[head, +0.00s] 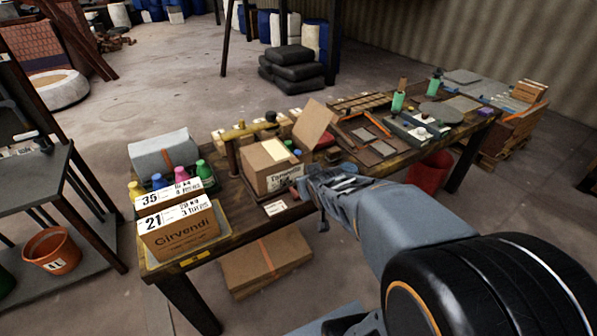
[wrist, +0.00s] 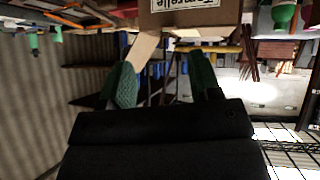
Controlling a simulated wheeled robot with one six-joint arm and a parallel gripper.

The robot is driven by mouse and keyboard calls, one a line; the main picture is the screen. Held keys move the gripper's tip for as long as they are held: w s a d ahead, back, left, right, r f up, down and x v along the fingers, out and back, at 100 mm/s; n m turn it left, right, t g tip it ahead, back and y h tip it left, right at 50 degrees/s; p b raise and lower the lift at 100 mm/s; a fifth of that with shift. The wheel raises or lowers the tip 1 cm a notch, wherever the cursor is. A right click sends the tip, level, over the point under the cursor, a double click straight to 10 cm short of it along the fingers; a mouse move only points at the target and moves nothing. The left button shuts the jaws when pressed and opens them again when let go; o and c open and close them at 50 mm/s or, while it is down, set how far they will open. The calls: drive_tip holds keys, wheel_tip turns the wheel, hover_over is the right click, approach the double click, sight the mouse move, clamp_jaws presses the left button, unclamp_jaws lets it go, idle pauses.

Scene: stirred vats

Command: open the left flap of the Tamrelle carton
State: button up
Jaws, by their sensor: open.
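The Tamrelle carton (head: 262,180) is a brown box on the workbench, its white label facing my side. Its right flap (head: 315,121) stands up and open, leaning outward. Its left flap (head: 262,153) appears to lie flat across the left part of the top. In the wrist view, which is upside down, the carton (wrist: 228,17) is at the top edge with its label inverted, and the raised flap (wrist: 146,47) hangs beside it. My gripper (head: 308,189) is just right of the carton's front. Its green fingers (wrist: 164,80) are apart with nothing held between them.
A Girvendi box (head: 180,236) in a tray with coloured bottles stands left of the carton. A brass-coloured fixture (head: 240,132) rises behind the carton's left side. Trays and tools (head: 375,137) cover the bench to the right. A flat carton (head: 265,262) lies below the bench.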

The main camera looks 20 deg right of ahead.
sight(296, 163)
drive_tip(key=w+d+f+n+t+y+b, duration=0.2)
drive_tip(key=w+d+f+t+y+b, duration=0.25)
drive_tip(key=f+t+b, duration=0.3)
drive_tip(key=shift+t, duration=0.25)
drive_tip(key=w, duration=0.4)
drive_tip(key=w+a, duration=0.1)
drive_tip(key=w, duration=0.8)
drive_tip(key=shift+a+f, duration=0.15)
drive_tip(key=shift+a, duration=0.15)
clamp_jaws()
